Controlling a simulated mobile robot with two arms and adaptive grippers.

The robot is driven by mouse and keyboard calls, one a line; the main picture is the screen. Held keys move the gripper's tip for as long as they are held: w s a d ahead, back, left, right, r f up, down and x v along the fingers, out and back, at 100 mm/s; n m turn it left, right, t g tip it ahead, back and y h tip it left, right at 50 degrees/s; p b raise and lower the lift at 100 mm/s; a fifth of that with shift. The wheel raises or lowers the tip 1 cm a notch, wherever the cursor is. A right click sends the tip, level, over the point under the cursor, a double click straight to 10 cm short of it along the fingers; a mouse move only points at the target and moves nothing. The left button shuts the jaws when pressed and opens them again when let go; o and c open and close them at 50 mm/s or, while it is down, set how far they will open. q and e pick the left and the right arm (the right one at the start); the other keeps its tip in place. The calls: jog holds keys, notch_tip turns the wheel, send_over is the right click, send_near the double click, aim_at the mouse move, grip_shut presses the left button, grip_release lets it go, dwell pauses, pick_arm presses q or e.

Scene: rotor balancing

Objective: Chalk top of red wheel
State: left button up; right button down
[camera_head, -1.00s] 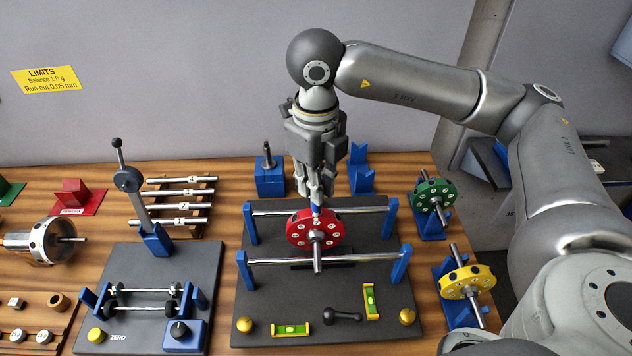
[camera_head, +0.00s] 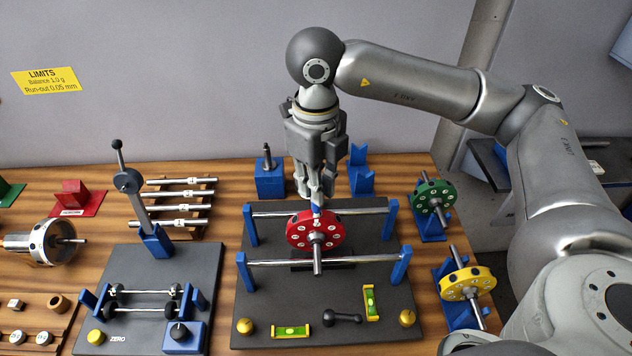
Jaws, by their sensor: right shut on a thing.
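The red wheel (camera_head: 304,239) sits on its axle across the two steel rails of the balancing stand (camera_head: 268,316). My right gripper (camera_head: 316,196) points down from above, right over the top of the wheel. It is shut on a small chalk (camera_head: 317,210), of which a blue part and a pale tip show. The tip is at the top edge of the red wheel; I cannot tell for sure if it touches. My left gripper is not in view.
A green wheel (camera_head: 426,191) and a yellow wheel (camera_head: 459,281) stand in blue holders at the right. The stand's blue posts (camera_head: 390,215) flank the red wheel. A gauge stand (camera_head: 150,205) and shaft rack (camera_head: 180,222) are at the left. Levels lie in front.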

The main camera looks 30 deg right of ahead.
notch_tip(320, 180, up, 7)
jog(key=p, duration=0.3)
jog(key=shift+f, duration=0.2)
jog(key=shift+f, duration=0.1)
